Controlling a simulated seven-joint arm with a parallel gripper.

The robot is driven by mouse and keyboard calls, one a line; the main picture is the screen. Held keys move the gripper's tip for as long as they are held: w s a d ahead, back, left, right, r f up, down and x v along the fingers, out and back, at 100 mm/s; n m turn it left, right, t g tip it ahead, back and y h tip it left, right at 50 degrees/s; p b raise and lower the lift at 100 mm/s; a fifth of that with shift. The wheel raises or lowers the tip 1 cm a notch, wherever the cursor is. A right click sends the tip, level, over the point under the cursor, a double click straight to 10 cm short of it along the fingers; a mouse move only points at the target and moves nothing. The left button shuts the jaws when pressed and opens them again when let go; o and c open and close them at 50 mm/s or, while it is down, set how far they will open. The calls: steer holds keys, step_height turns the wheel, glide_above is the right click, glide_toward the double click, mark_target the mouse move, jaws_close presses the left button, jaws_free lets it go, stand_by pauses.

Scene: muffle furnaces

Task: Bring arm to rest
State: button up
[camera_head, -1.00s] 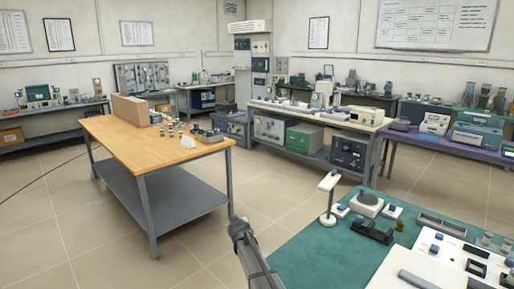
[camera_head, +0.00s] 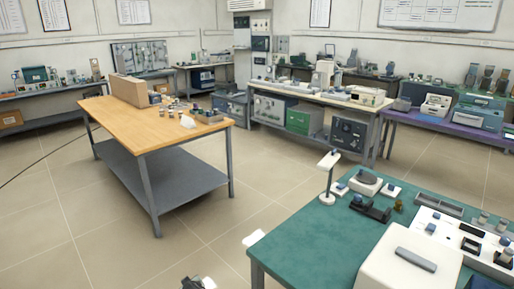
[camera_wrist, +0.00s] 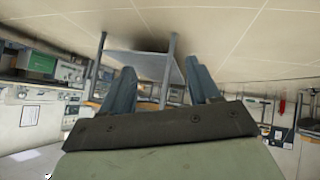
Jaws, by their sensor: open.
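My gripper (camera_wrist: 163,88) shows in the wrist view with its two blue-grey fingers spread apart and nothing between them. Behind the fingers, the wrist view shows the floor at the top and the grey legs of a bench, so the picture looks upside down. In the head view only a small dark and white part of my arm shows at the bottom edge; the gripper's fingers cannot be made out there.
A green-topped bench (camera_head: 310,245) with instruments stands at the lower right. A wooden-topped table (camera_head: 160,128) with small items stands at the left. A bench with furnace-like boxes (camera_head: 305,118) is behind. Open tiled floor (camera_head: 110,245) lies between them.

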steer(key=s+d+f+m+g+h, duration=0.2)
steer(key=s+d+f, duration=0.35)
steer(key=d, duration=0.45)
steer(key=s+d+f+m+g+h, duration=0.1)
steer(key=s+d+f+g, duration=0.35)
steer(key=d, duration=0.65)
steer(key=s+d+f+m+h, duration=0.2)
steer(key=s+d+f, duration=0.4)
steer(key=d, duration=0.4)
steer(key=s+d+m+g, duration=0.2)
steer(key=s+d+g, duration=0.2)
steer(key=s, duration=1.1)
steer(key=s+d+m+g+y, duration=0.1)
steer(key=s+d+m+g, duration=0.1)
steer(key=s+d+g, duration=0.3)
steer(key=s+d, duration=0.4)
steer(key=s, duration=0.6)
steer(key=shift+r+y, duration=0.3)
steer(key=shift+r, duration=0.05)
